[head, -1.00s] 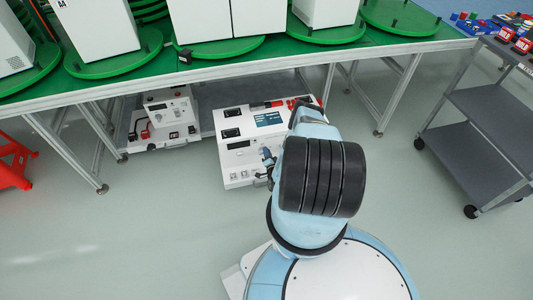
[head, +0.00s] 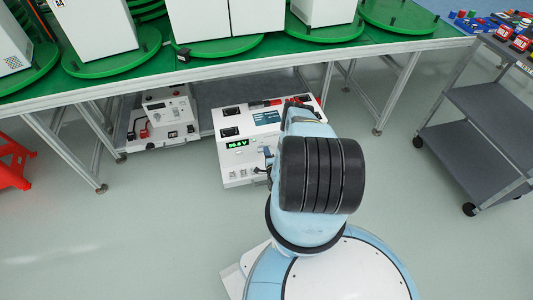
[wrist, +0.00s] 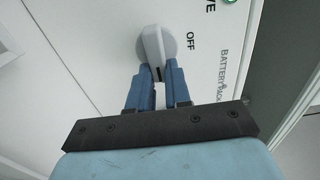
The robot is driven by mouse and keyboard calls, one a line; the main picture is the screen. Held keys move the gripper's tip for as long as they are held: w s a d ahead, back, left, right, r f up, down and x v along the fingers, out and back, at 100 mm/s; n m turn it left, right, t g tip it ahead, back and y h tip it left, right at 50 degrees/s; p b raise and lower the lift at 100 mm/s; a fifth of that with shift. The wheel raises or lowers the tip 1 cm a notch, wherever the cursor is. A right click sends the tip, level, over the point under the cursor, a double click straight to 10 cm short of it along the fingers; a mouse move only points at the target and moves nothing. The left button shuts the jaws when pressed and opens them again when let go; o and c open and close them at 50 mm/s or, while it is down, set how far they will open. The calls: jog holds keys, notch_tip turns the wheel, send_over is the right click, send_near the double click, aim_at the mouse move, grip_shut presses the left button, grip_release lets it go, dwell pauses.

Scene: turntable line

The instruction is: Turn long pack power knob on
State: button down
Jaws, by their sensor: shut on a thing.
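The long white battery pack (head: 226,119) stands on the floor at the table's front edge in the head view. Its display (head: 238,144) is lit green with a voltage reading. The grey round power knob (wrist: 168,42) is on the pack's white panel in the wrist view, with the word OFF beside it. My gripper (wrist: 157,70) is shut on the knob's raised grip, one blue finger on each side. In the head view my arm hides the pack's right part and the knob.
A smaller white unit (head: 168,106) stands left of the pack. The green-topped table (head: 275,59) is above, with its legs nearby. The floor in front is clear.

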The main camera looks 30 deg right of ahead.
jog(key=shift+s+d+f, duration=0.15)
jog(key=shift+s, duration=0.05)
jog(key=c, duration=1.4)
grip_release()
jog(key=o, duration=0.3)
jog(key=shift+w, duration=0.1)
jog(key=shift+o, duration=0.2)
